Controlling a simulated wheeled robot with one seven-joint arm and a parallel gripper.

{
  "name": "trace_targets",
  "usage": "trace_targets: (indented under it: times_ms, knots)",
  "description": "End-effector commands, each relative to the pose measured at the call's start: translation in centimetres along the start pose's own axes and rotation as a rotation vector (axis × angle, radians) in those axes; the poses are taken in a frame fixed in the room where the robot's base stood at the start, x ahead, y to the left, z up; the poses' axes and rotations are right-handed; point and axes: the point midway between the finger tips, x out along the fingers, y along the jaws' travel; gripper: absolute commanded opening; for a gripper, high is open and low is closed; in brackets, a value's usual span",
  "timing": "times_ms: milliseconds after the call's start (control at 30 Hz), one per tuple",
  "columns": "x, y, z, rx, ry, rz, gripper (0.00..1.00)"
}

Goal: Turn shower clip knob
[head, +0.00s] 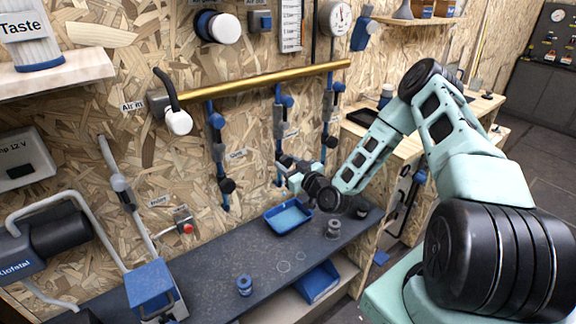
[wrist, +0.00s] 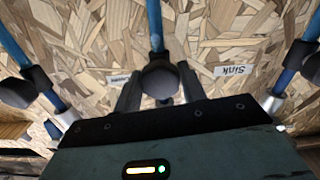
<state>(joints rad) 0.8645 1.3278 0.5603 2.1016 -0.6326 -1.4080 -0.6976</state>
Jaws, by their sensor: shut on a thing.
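A dark round knob (wrist: 160,80) sits on the middle blue pipe, between the two fingers of my gripper (wrist: 160,90) in the wrist view. My gripper is shut on this knob. In the head view my gripper (head: 287,163) reaches the lower part of the middle blue pipe (head: 279,120), and the knob there is mostly hidden by it. A label (wrist: 118,77), upside down and partly covered, sits left of the knob in the wrist view. A label reading Sink (wrist: 233,70) is to its right.
Similar blue pipes stand left (head: 218,155) and right (head: 328,120) of the middle one, with dark knobs. A brass pipe (head: 260,82) runs above. Below are a blue tray (head: 270,224), a grey spool (head: 333,228) and a blue-topped piece (head: 244,285) on the dark bench (head: 215,295).

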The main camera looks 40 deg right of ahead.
Motion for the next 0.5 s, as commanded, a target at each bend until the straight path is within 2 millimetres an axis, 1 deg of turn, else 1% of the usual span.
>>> trace_targets:
  times_ms: [167, 500]
  knots:
    - [0.00, -0.05, 0.20, 0.128, 0.001, 0.000, 0.18]
    - [-0.02, -0.05, 0.19, 0.448, 0.001, 0.001, 0.18]
